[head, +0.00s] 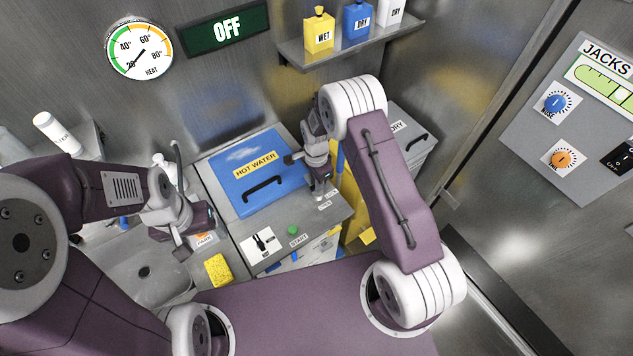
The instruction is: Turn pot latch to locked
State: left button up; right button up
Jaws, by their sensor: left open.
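The pot's blue lid (228,193), marked HOT WATER and fitted with a black handle (263,190), lies flat and closed in the counter. A small label reading OPEN (325,206) is on the steel top right of the lid, with another small label just above it. My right gripper (319,189) points down at this spot, right of the lid. It hides the latch there, so I cannot see the latch's position or whether the fingers touch it. Its finger gap is too small to tell. My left gripper (196,240) is open and empty over the counter near the sink.
A switch plate (262,243) and a green START button (293,230) are in front of the lid. A yellow sponge (218,270) lies right of the sink (150,287). A grey DRY bin (408,150) stands right of my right arm. The wall sign (226,30) reads OFF.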

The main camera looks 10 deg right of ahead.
jog(key=shift+o, duration=0.6)
jog(key=shift+r, duration=0.35)
notch_tip(320, 180, up, 8)
jog(key=b, duration=0.1)
jog(key=shift+r+b, duration=0.2)
jog(key=shift+b, duration=0.15)
